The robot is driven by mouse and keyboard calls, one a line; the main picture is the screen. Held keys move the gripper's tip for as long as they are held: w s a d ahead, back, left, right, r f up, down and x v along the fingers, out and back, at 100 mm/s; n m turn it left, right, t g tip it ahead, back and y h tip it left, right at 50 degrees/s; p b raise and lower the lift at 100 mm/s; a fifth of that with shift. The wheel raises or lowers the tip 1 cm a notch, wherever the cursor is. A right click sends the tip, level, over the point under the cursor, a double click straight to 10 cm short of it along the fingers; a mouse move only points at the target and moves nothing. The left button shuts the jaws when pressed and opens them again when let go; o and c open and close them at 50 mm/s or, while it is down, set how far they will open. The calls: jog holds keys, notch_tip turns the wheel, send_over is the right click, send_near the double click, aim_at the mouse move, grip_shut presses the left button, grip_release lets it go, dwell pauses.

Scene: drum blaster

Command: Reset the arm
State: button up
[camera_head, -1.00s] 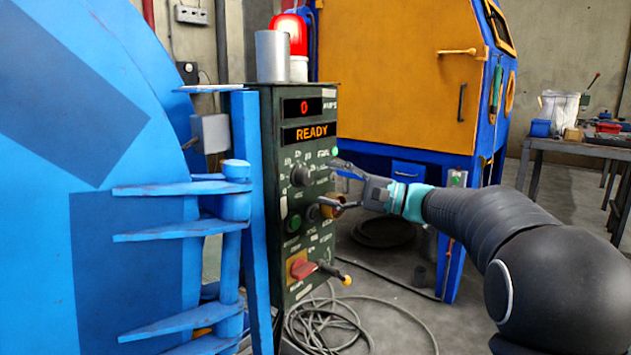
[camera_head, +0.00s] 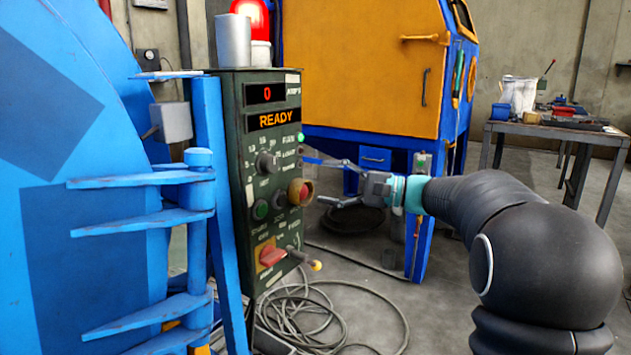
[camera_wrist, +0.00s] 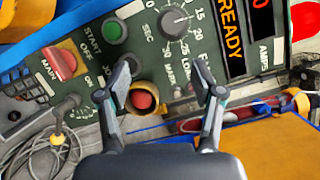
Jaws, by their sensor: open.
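My gripper (camera_head: 312,178) is open and empty, just to the right of the dark green control panel (camera_head: 281,95). Its two fingers point toward the panel face, and I see no contact. In the wrist view the spread fingers (camera_wrist: 165,72) frame the red button (camera_wrist: 142,99), which also shows uncovered in the head view (camera_head: 300,191). My arm reaches in from the right, bent at the black elbow. The panel displays read 0 and READY.
The panel carries a timer knob (camera_head: 266,162), a green button (camera_head: 261,209) and a red main switch (camera_head: 271,256). A blue drum machine (camera_head: 100,250) fills the left. An orange-and-blue cabinet (camera_head: 365,80) stands behind. Cables (camera_head: 310,315) lie on the floor. A workbench (camera_head: 560,135) is at the right.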

jog(key=s+d+f+g+h+p, duration=0.1)
jog(key=s+f+h, duration=0.35)
jog(key=f, duration=0.45)
jog(key=s+d+f+g+h, duration=0.1)
jog(key=s+f+g+h, duration=0.1)
jog(key=s+f+h, duration=0.35)
jog(key=s+d+f+n+h+p, duration=0.1)
jog(key=s+d+f+n+h, duration=0.15)
jog(key=s, duration=0.55)
jog(key=s+d+f+n+h+p, duration=0.2)
jog(key=s+d+h, duration=0.1)
jog(key=s, duration=0.5)
jog(key=s+r+n+t+h+p, duration=0.2)
jog(key=s+r, duration=0.4)
jog(key=s, duration=0.3)
jog(key=shift+d+r+n+t+p, duration=0.2)
jog(key=shift+n+t+p, duration=0.2)
jog(key=shift+p, duration=0.3)
